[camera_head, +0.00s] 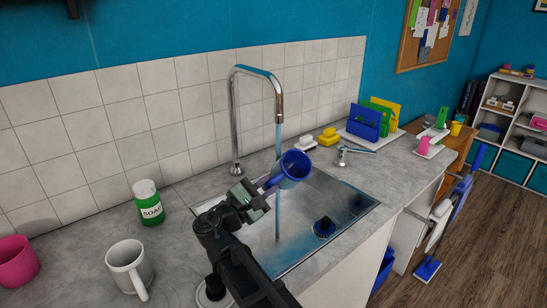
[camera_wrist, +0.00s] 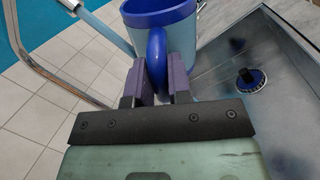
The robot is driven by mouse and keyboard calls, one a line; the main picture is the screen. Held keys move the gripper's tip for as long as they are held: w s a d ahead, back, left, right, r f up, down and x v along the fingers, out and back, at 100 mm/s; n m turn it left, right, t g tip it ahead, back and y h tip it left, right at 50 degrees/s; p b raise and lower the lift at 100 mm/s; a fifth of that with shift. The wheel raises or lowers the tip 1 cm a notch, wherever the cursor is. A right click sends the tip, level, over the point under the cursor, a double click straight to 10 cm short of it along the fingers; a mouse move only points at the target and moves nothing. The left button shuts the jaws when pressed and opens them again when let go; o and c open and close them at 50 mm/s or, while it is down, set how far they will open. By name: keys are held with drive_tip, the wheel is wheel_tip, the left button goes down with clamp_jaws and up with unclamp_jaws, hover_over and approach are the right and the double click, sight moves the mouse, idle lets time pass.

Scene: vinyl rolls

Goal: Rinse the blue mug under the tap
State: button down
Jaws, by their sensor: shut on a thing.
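I cannot tell whether the water enters the mug. The mug's inside is partly visible.
A blue drain plug (camera_head: 324,226) lies in the sink. A soap bottle (camera_head: 148,203), white mug (camera_head: 128,268) and pink mug (camera_head: 17,262) stand left on the counter. A tap lever (camera_head: 343,152), yellow sponge (camera_head: 328,137) and plate rack (camera_head: 372,120) are right and behind.

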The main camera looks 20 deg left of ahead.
drive_tip(key=s+d+r+p, duration=0.1)
drive_tip(key=r, duration=0.1)
drive_tip(key=s+d+r+p, duration=0.1)
drive_tip(key=r+p, duration=0.1)
drive_tip(key=s+d+r+p, duration=0.1)
drive_tip(key=s+d+p, duration=0.1)
drive_tip(key=shift+r, duration=0.4)
